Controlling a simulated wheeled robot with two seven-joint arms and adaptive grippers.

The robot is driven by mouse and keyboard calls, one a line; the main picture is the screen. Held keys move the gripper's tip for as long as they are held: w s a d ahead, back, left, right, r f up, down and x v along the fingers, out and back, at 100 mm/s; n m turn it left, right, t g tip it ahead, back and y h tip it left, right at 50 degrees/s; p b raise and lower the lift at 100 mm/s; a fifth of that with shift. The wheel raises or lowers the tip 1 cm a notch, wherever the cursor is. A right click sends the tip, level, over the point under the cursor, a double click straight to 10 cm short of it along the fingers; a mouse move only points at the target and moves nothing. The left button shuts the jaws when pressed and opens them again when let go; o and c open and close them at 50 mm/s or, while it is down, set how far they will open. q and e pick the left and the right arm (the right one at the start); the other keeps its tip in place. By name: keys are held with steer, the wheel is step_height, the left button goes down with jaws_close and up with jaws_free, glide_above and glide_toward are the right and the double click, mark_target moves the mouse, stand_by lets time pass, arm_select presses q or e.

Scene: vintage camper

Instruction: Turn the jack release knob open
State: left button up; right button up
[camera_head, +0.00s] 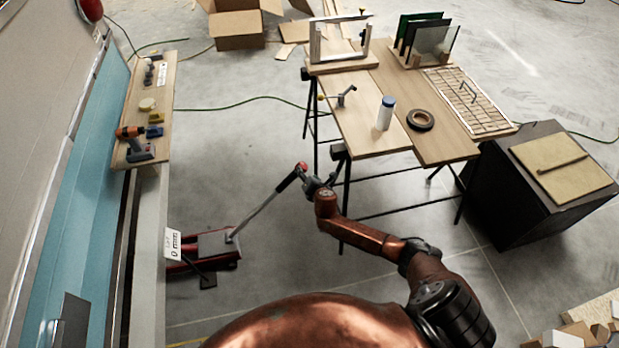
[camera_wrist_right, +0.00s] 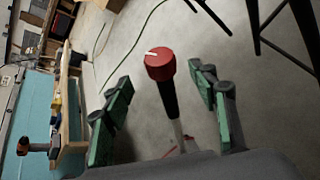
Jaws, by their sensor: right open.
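The red jack release knob (camera_head: 301,167) is at the top end of the jack's slanted handle (camera_head: 262,210). In the right wrist view the knob (camera_wrist_right: 160,66) is a red cap with a white mark on its top, on a black grip. The red floor jack (camera_head: 210,246) stands on the floor beside the camper. My right gripper (camera_head: 309,181) is open, close to the knob. In the wrist view its green-padded fingers (camera_wrist_right: 163,95) stand on either side of the handle, apart from it. The knob shows between and beyond them. My left gripper is not in view.
A work table (camera_head: 365,140) on trestle legs stands just beyond my right gripper, with a white bottle (camera_head: 385,115) and a tape roll (camera_head: 420,119). A wooden shelf (camera_head: 155,95) with a drill (camera_head: 130,132) is along the blue camper side. A black cabinet (camera_head: 510,200) is at right.

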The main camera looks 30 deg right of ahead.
steer(key=shift+v, duration=1.5)
